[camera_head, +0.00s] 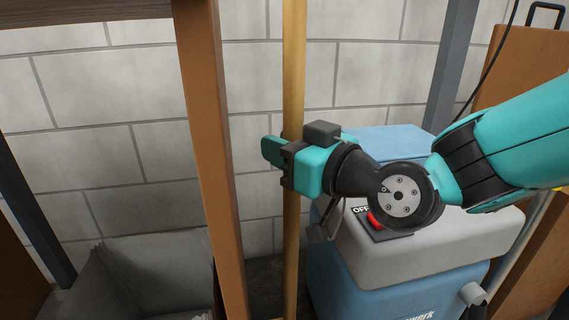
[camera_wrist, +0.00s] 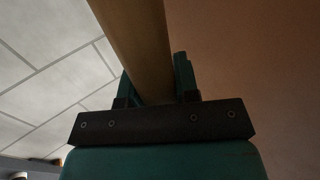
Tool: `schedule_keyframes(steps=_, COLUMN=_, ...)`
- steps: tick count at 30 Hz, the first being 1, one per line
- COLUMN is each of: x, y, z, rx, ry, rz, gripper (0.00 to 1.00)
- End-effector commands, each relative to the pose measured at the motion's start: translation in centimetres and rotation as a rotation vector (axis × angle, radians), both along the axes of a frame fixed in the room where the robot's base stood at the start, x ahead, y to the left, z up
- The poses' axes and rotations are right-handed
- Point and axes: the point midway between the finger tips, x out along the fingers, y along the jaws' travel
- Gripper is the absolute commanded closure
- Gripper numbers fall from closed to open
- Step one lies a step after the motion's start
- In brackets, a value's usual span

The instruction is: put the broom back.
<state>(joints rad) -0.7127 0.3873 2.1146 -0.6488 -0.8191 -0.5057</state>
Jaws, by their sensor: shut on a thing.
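The broom shows as a long, pale wooden handle (camera_head: 293,75), standing upright in the head view between an orange-brown post and a blue and grey machine. My teal and black gripper (camera_head: 281,152) is shut on the handle around the middle of its visible length. In the wrist view the handle (camera_wrist: 140,45) passes between the two fingers of my gripper (camera_wrist: 157,85). The broom's head is not in view, and the handle's upper end runs out of the picture.
The orange-brown post (camera_head: 213,160) stands close to the handle's left. The blue and grey machine (camera_head: 400,255) with a red switch stands close to its right. A block wall (camera_head: 120,110) is behind. A grey open container (camera_head: 150,265) sits at lower left.

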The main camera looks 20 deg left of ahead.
Motion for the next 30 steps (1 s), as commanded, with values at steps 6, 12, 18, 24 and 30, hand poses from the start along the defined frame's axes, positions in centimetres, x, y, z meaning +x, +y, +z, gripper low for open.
schedule_keyframes(steps=6, x=0.00, y=0.01, z=-1.14, rx=0.005, ry=-0.002, rz=0.000, gripper=1.00)
schedule_keyframes(steps=12, x=0.00, y=0.01, z=-1.35, rx=0.004, ry=-0.003, rz=0.000, gripper=1.00)
schedule_keyframes(steps=18, x=-0.01, y=-0.01, z=-1.56, rx=0.001, ry=0.000, rz=0.000, gripper=0.46)
schedule_keyframes(steps=24, x=-0.01, y=0.00, z=-1.56, rx=0.001, ry=0.000, rz=0.000, gripper=0.46)
schedule_keyframes(steps=30, x=-0.17, y=-0.56, z=-1.31, rx=-0.001, ry=0.000, rz=-0.002, gripper=0.46)
